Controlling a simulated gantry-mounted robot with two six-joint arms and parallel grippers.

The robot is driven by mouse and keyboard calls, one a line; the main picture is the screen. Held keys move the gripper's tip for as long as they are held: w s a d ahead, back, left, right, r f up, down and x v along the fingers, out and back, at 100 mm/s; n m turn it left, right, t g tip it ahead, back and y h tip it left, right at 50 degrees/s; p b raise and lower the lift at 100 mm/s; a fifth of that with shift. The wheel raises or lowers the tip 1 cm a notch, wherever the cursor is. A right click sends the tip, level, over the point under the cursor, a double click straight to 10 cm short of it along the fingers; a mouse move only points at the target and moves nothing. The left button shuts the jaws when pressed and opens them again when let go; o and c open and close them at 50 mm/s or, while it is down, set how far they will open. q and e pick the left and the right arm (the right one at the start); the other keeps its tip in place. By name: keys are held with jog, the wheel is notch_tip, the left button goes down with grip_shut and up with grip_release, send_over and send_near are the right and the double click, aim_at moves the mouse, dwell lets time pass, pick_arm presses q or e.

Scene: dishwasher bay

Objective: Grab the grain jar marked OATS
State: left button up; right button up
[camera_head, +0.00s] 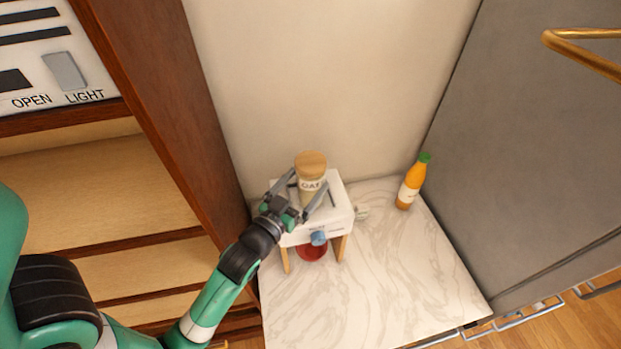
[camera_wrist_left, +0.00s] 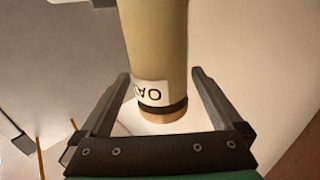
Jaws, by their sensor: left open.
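The oats jar (camera_head: 311,184) has a tan lid and a white label on which "OAT" can be read. My left gripper (camera_head: 304,195) is open, with one finger on each side of the jar. In the left wrist view the jar (camera_wrist_left: 155,45) rises between the two spread fingers (camera_wrist_left: 160,95), with a gap visible on both sides. The jar's lower part is partly hidden by the gripper in the head view. My right gripper is not in view.
An orange bottle (camera_head: 410,183) with a green cap stands to the right on the marble counter (camera_head: 385,275). A red bowl (camera_head: 312,252) is under the appliance. A wooden cabinet (camera_head: 165,110) is at left, a grey panel (camera_head: 540,130) at right. The front counter is clear.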

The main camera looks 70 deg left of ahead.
pick_arm(q)
jog(key=x, duration=0.2)
jog(key=shift+w+a, duration=0.1)
jog(key=shift+w, duration=0.15)
jog(key=shift+r, duration=0.1)
grip_shut()
